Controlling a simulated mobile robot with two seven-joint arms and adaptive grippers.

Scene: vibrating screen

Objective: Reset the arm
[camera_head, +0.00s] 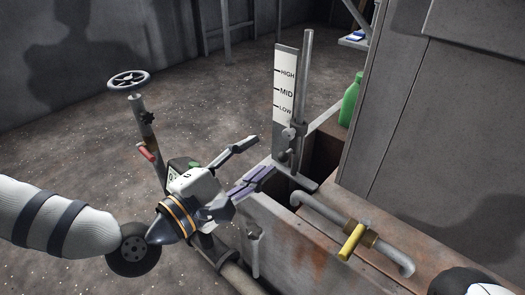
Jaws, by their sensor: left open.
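My left arm (62,222) comes in from the left edge, white with dark bands. My left gripper (262,157) is open, its two fingers apart and nothing between them. It points up and to the right, and in the picture its fingers overlap the near left side of the metal trough and end left of the level gauge (285,92) marked HIGH, MID and LOW. I cannot tell whether the lower finger touches the trough. A white and black rounded part, likely of my right arm (475,283), shows at the bottom right corner; its gripper is not visible.
A handwheel (128,80) on a post with a red lever (148,153) stands behind the left arm. A pipe with a yellow valve handle (351,242) lies on the rusty trough (285,240). A green bottle (350,100) stands by the grey cabinet (450,120).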

